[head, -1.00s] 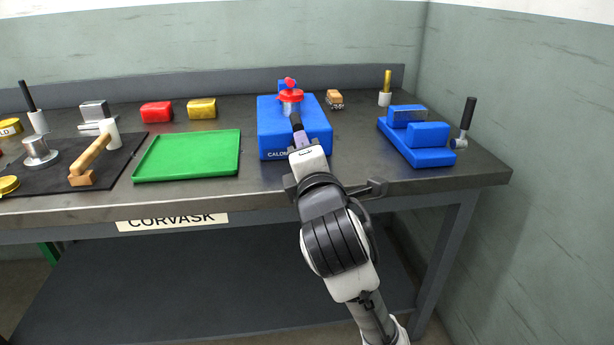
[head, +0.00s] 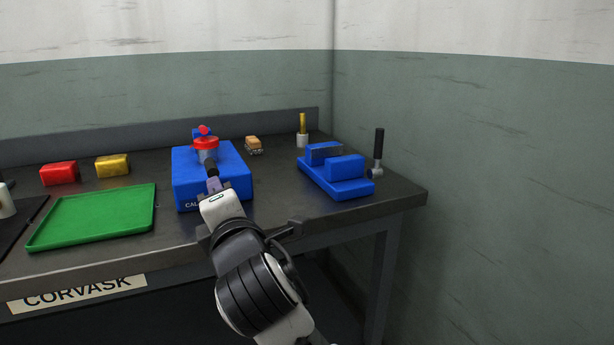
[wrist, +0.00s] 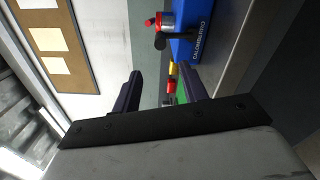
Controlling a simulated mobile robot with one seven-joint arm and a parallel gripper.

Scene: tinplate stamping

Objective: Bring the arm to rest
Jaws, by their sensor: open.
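My gripper (head: 214,186) is in front of the blue press block (head: 236,184) on the bench, at the end of my arm reaching up from below. In the wrist view my gripper (wrist: 158,84) has its two dark fingers spread apart with nothing held between them. The press carries a red-and-silver head (head: 206,147) and a black-gripped lever (head: 211,168). In the wrist view the lever's black end (wrist: 160,41) is beyond the fingertips, apart from them. Part of the press front is hidden by my gripper in the head view.
A green tray (head: 95,217), a red block (head: 59,173) and a yellow block (head: 112,166) are left of the press. A blue fixture (head: 345,188) with a black-handled lever (head: 378,150) stands right, near the bench's corner. A pinboard (wrist: 60,40) shows in the wrist view.

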